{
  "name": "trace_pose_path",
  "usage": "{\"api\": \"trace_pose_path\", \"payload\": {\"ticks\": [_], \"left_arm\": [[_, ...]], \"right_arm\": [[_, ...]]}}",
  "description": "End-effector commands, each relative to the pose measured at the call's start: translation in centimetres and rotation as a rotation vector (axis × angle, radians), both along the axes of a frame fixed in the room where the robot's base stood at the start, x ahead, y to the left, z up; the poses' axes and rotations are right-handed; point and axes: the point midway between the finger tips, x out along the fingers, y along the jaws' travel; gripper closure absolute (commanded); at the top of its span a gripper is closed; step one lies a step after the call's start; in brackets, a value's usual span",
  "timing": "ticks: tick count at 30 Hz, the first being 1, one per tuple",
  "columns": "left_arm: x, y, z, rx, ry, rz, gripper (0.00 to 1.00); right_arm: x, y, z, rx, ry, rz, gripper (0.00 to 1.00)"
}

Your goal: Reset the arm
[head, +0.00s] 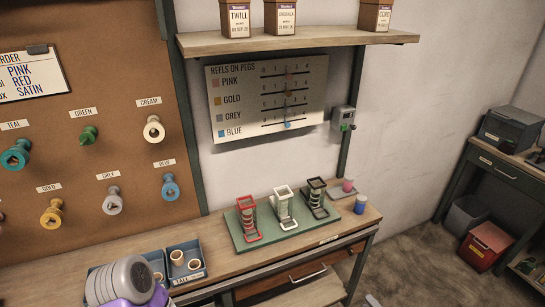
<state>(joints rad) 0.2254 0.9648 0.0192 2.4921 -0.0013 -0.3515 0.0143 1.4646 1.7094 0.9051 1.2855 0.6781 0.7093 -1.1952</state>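A rounded grey part with purple (125,282) fills the bottom left corner of the head view; it looks like a link of my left arm. It covers part of the blue trays at the left of the bench. No fingertips show on it, so my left gripper is out of view. My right gripper is not in view either. A small pale piece shows at the bottom edge, right of the bench; I cannot tell what it is.
The wooden bench (100,247) carries a green mat (243,240) with red, white and black stands. Small pink (347,186) and blue (361,204) items stand to the right. A blue tray (190,277) holds cups. Reels hang on the brown pegboard (70,120). A shelf (330,38) juts out above.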

Motion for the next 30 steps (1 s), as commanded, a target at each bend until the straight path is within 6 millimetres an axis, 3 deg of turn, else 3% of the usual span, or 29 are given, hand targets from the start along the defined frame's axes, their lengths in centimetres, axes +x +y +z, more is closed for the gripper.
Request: {"api": "trace_pose_path", "payload": {"ticks": [1, 6, 11, 14, 15, 18, 21, 23, 27, 30], "left_arm": [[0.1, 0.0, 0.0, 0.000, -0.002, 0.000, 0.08], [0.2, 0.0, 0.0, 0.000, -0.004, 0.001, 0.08], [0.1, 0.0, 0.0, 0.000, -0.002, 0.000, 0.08], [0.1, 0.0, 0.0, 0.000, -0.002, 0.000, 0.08], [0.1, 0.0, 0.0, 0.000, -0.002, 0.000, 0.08], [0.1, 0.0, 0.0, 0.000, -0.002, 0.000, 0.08], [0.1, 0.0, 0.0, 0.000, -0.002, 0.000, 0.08], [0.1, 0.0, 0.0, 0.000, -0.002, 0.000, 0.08], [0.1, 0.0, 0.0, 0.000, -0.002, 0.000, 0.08], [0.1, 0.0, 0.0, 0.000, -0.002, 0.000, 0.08]], "right_arm": [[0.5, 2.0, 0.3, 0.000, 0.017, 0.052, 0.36], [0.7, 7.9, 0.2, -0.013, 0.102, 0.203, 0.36], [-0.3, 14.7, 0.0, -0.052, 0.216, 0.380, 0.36], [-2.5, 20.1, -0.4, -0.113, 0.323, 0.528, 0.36], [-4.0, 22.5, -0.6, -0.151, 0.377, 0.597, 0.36], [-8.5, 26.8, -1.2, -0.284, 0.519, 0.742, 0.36], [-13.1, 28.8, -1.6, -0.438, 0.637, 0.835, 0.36], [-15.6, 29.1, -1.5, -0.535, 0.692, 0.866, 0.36], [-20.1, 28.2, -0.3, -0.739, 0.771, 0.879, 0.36], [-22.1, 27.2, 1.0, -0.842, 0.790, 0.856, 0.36]]}}
